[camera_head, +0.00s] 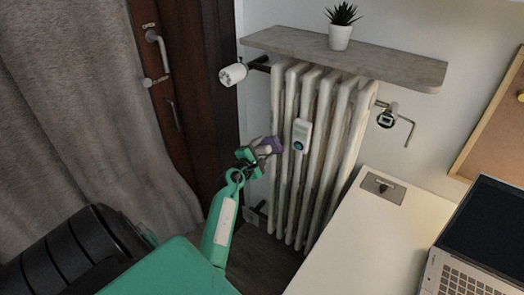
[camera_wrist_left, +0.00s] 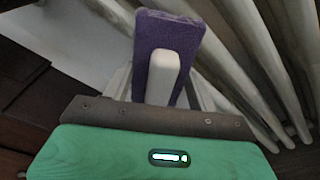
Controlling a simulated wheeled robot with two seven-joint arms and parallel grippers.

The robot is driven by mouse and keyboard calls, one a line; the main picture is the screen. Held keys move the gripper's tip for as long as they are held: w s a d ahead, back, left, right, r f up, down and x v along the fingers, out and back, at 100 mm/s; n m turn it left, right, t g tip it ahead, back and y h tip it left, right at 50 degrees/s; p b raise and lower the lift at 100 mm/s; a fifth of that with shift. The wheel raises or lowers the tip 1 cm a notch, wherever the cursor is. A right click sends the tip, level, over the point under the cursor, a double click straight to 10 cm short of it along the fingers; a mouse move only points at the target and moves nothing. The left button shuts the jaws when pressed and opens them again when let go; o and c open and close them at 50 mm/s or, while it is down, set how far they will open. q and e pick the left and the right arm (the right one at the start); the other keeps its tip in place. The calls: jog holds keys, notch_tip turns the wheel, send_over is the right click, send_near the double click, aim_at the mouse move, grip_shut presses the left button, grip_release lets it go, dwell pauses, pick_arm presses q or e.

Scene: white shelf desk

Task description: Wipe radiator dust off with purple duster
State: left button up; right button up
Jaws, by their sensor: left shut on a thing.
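The white ribbed radiator (camera_head: 312,120) stands against the wall under a grey shelf. My left gripper (camera_head: 252,158) is at the radiator's left side and is shut on the purple duster (camera_head: 272,144). In the left wrist view the purple duster (camera_wrist_left: 152,55) with its pale handle (camera_wrist_left: 163,78) extends ahead of the gripper. The radiator's ribs (camera_wrist_left: 270,60) lie right behind it there. I cannot tell whether the duster touches the ribs. Dust on the radiator is not clearly visible. My right gripper is not in view.
A grey shelf (camera_head: 390,66) with a potted plant (camera_head: 340,36) juts out above the radiator. A white valve (camera_head: 233,74) sticks out at its upper left. A white desk (camera_head: 345,250) with a laptop (camera_head: 480,245) stands at right. A dark door (camera_head: 190,70) is at left.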

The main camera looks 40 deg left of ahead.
aim_at(265, 141)
pick_arm(q)
jog(key=shift+x, duration=0.9)
notch_tip(265, 141, up, 3)
jog(key=p, duration=0.3)
jog(key=shift+s+d+r+p, duration=0.1)
jog(key=shift+s+r+p, duration=0.1)
jog(key=shift+p, duration=0.2)
jog(key=r+p, duration=0.8)
jog(key=p, duration=0.1)
jog(key=shift+w+r, duration=0.2)
notch_tip(265, 141, up, 4)
jog(key=p, duration=0.5)
jog(key=shift+r, duration=0.2)
jog(key=shift+f+b, duration=4.55)
jog(key=shift+f, duration=2.05)
jog(key=shift+f+b, duration=1.25)
jog(key=shift+f, duration=0.25)
notch_tip(265, 141, up, 7)
jog(key=p, duration=0.7)
jog(key=shift+f, duration=0.15)
